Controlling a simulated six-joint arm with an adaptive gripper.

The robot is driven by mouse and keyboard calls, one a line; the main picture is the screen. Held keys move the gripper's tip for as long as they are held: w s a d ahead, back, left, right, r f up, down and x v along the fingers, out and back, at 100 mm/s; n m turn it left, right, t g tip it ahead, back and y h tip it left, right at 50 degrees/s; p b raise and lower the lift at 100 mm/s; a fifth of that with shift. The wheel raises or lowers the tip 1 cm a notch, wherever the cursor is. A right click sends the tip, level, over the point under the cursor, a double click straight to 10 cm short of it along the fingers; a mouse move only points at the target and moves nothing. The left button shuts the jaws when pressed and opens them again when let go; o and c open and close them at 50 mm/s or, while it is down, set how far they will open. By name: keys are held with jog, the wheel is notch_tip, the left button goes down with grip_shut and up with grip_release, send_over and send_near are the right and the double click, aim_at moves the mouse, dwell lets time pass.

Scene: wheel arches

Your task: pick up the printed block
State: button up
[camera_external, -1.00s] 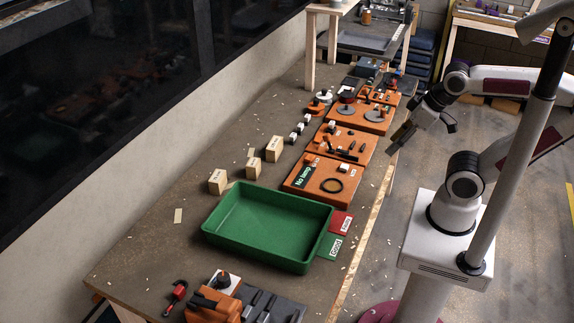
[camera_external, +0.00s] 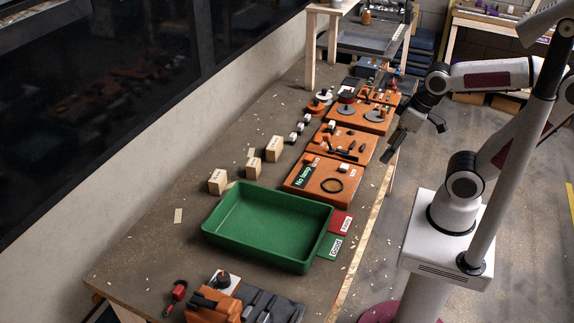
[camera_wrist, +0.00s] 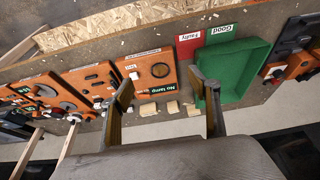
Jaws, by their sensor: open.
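Three light wooden blocks with dark print stand in a slanted row on the table left of the orange boards: a near one (camera_external: 217,182), a middle one (camera_external: 253,169) and a far one (camera_external: 274,149). I cannot tell which is the one meant, and the print is too small to read. My gripper (camera_external: 416,138) is open and empty, high off the table's right edge, well apart from the blocks. In the wrist view the blocks (camera_wrist: 148,109) (camera_wrist: 172,107) (camera_wrist: 190,110) appear small between the open fingers (camera_wrist: 163,84).
A green tray (camera_external: 230,240) lies nearer than the blocks, beside red "Faulty" and green "Good" labels. Several orange boards (camera_external: 308,196) with parts line the table's right side. Small white-and-black parts (camera_external: 294,137) stand beyond the blocks. Tools lie at the near end.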

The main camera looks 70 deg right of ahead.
aim_at(254, 162)
jog(key=shift+n+g+y, duration=0.4)
jog(key=shift+n+g, duration=0.1)
jog(key=shift+g, duration=0.4)
jog(key=w+f, duration=0.5)
jog(key=w, duration=0.7)
jog(key=w+f, duration=0.6)
jog(key=w, duration=0.6)
jog(key=w+d+f, duration=0.1)
jog(key=w+f, duration=0.5)
jog(key=w, duration=1)
jog(key=shift+w+t, duration=0.35)
jog(key=shift+t, duration=0.05)
jog(key=shift+n+t, duration=0.6)
jog(key=shift+t, duration=0.1)
jog(key=w+r, duration=0.1)
jog(key=w, duration=0.1)
jog(key=w+r, duration=0.1)
jog(key=shift+w+r, duration=0.35)
jog(key=shift+x, duration=1.3)
